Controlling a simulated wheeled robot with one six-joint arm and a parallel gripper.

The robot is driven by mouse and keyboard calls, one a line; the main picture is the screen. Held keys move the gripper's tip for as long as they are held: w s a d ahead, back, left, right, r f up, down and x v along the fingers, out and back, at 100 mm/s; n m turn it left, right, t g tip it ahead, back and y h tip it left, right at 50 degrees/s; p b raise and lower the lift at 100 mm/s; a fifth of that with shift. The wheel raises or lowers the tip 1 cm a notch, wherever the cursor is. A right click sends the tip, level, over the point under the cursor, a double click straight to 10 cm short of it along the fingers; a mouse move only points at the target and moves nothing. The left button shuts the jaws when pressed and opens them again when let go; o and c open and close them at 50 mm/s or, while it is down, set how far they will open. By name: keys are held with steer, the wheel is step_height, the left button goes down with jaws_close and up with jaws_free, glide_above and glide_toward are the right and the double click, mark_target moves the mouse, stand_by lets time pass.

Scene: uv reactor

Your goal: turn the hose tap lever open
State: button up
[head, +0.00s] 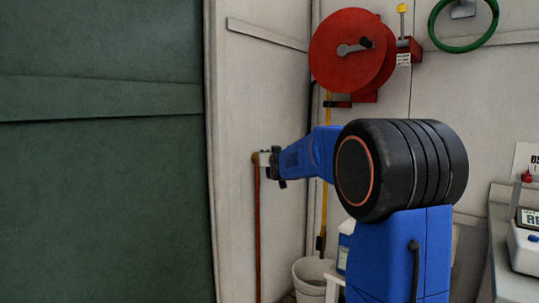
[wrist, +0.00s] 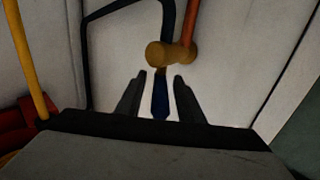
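The hose tap has a round brass body (wrist: 166,54) on the pale wall in the wrist view, with an orange-red pipe (wrist: 190,22) running from it. A dark blue lever (wrist: 160,104) extends from the brass body toward my gripper (wrist: 158,86). My gripper is open, with one finger on each side of the lever and a visible gap on both sides. In the head view, the brass tap (head: 255,158) shows small at the left wall, and my gripper (head: 267,160) reaches it; the lever cannot be made out there.
A red hose reel (head: 350,50) and a green ring (head: 462,42) hang on the back wall. A yellow pole (head: 325,210) and white bucket (head: 312,275) stand in the corner. A green panel (head: 100,170) fills the left. A bench (head: 501,260) stands at right.

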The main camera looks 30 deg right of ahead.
steer(key=shift+w, duration=0.25)
jaws_close()
